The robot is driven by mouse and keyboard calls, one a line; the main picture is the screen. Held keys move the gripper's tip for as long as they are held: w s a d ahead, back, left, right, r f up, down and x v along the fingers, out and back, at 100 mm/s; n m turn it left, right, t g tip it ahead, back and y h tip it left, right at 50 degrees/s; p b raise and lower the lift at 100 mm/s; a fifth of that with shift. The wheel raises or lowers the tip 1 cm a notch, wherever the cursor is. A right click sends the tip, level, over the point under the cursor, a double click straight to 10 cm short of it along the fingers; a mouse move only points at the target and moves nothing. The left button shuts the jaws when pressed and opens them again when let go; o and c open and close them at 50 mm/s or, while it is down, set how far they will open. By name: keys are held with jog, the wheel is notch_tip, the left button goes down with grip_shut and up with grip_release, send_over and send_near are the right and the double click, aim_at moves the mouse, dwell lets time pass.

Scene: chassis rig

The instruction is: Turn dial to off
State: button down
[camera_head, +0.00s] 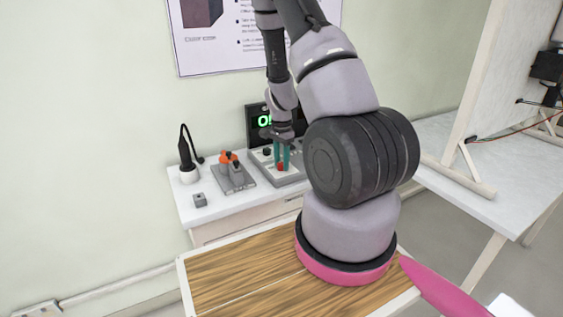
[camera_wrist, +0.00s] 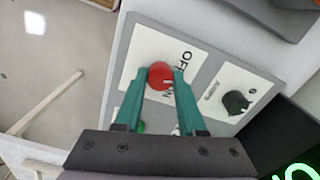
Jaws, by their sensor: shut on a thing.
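A grey control box with white label plates (camera_wrist: 205,57) sits on the white bench. A red round knob (camera_wrist: 160,76) is on it beside printed "OFF" and "ON" lettering; the lettering is partly covered. My gripper (camera_head: 282,168) has teal fingers pointing down at the box. In the wrist view its fingertips are on both sides of the red knob, shut on it. A black dial-like knob (camera_wrist: 236,102) sits on a separate white plate to the right, apart from the fingers. I cannot read either knob's setting. Something green (camera_wrist: 142,127) is partly hidden behind my fingers.
A dark display with green characters (camera_head: 264,120) stands behind the box. To the left are a grey fixture with orange parts (camera_head: 234,175), a black tool in a white holder (camera_head: 187,160) and a small grey block (camera_head: 200,200). A white table (camera_head: 452,160) is at right.

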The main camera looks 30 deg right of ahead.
aim_at(281, 163)
jog(key=n, duration=0.5)
jog(key=shift+n, duration=0.4)
dwell(0.3)
jog(key=c, duration=0.5)
grip_release()
jog(key=shift+r, duration=0.15)
notch_tip(281, 163, up, 10)
jog(key=shift+r, duration=0.25)
